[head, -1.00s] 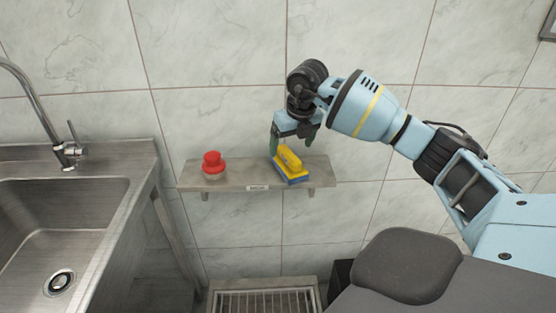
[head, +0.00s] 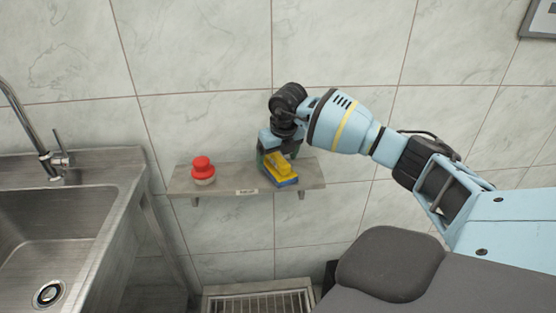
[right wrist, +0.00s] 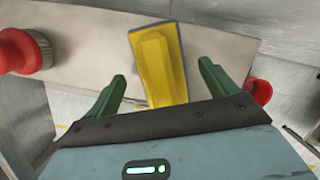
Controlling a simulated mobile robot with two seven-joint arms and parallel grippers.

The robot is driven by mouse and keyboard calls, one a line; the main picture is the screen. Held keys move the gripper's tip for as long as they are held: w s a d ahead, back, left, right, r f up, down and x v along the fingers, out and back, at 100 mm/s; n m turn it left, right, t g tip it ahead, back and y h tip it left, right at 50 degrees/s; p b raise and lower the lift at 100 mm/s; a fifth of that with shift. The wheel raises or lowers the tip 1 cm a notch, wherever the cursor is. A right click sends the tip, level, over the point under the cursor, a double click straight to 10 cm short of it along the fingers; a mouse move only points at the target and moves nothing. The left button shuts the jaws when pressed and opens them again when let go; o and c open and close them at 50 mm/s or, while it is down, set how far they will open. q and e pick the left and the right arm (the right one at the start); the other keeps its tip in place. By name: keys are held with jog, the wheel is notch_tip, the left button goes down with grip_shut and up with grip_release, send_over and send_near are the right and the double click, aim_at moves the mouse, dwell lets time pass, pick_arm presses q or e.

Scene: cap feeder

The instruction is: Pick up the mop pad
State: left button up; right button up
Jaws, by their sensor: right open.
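The mop pad (head: 281,172), yellow on top with a blue base, lies on the wall shelf toward its right end. My right gripper (head: 276,158) is just above it, with its fingers pointing down around the pad's raised yellow part. In the right wrist view, the pad (right wrist: 158,60) shows between the two green fingers of my right gripper (right wrist: 158,82). The fingers are open, with gaps on both sides of the yellow ridge. The near end of the pad is hidden behind the gripper body. My left gripper is not in view.
The shelf (head: 225,180) is narrow and fixed to the tiled wall. A red-topped item (head: 203,170) stands on its left part, with bare shelf between it and the pad. A metal sink (head: 60,240) with a faucet is at the left. A floor grate (head: 258,303) lies below.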

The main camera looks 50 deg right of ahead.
jog(key=shift+x, duration=0.9)
jog(key=c, duration=1.2)
jog(key=shift+c, duration=0.2)
jog(key=shift+r, duration=0.1)
